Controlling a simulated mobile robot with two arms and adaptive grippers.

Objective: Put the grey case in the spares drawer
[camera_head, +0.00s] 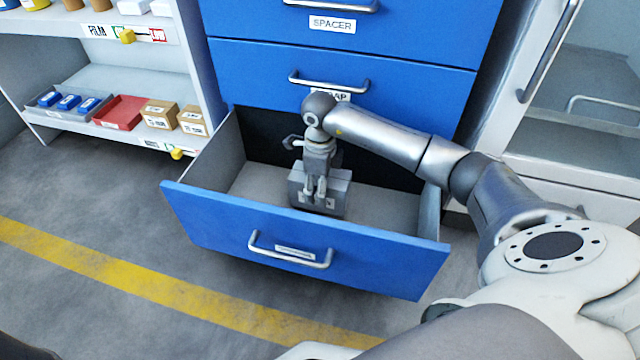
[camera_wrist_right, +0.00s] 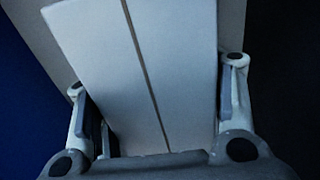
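The grey case (camera_head: 332,194) is inside the open bottom drawer of the blue cabinet, near the middle. The drawer (camera_head: 290,240) is pulled far out; the writing on its small label is too small to read. My right gripper (camera_head: 318,195) reaches down into the drawer at the case. In the right wrist view the pale top of the case (camera_wrist_right: 145,70), with a dark seam, lies between the two fingers (camera_wrist_right: 155,100), one on each side. Whether the fingers press on it is hard to tell. The case's underside is hidden. My left gripper is not in view.
Closed blue drawers (camera_head: 340,70) stand above the open one, one labelled SPACER. A shelf (camera_head: 120,75) at the left holds boxes and a red tray (camera_head: 119,112). A white cabinet (camera_head: 575,125) stands at the right. The drawer floor is clear on both sides of the case.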

